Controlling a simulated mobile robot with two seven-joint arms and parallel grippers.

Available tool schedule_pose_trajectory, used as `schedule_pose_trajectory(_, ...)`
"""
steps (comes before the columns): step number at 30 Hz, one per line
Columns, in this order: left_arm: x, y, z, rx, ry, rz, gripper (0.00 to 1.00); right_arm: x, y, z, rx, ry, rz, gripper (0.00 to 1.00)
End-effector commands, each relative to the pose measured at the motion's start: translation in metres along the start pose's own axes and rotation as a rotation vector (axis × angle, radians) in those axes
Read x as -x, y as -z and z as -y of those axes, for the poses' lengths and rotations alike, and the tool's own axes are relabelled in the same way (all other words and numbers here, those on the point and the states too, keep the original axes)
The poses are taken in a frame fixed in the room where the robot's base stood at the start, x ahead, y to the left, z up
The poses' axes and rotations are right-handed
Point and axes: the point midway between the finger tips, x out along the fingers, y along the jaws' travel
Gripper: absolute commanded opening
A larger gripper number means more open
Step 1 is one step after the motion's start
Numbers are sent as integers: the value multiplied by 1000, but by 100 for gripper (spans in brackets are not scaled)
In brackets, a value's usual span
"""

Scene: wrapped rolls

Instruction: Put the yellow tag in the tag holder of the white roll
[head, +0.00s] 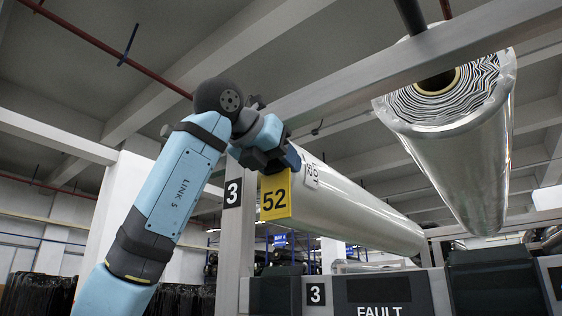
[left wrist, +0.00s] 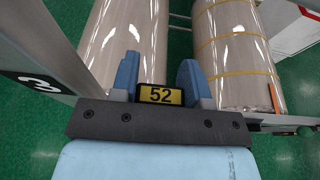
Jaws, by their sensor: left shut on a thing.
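The yellow tag (head: 275,195), marked 52, hangs from my left gripper (head: 283,162) in the head view, in front of the near end of the white roll (head: 365,215). In the left wrist view the tag (left wrist: 160,95) sits between the two blue fingers of my left gripper (left wrist: 160,82), which is shut on it. The tag is upright in the head view and covers part of the roll's end. I cannot make out the tag holder; it may be hidden behind the tag or gripper. My right gripper is not in view.
A grey post (head: 236,225) with a black 3 sign stands just left of the tag. A wrapped patterned roll (head: 455,130) hangs at the upper right, under a grey beam (head: 400,65). Dark boxes (head: 380,292), one marked FAULT, stand below.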

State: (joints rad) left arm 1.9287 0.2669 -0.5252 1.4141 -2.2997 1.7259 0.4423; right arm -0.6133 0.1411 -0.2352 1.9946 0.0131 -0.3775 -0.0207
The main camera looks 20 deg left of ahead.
Motion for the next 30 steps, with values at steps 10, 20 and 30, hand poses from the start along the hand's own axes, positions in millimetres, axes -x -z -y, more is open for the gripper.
schedule_pose_trajectory(10, -11, 35, 0, -1, -1, -1, 18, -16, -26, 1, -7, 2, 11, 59)
schedule_pose_trajectory(20, -12, 40, 0, 0, 0, -1, 18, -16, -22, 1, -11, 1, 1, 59)
schedule_pose_trajectory(30, -12, 40, 0, 0, 0, 0, 18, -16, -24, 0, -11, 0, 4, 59)
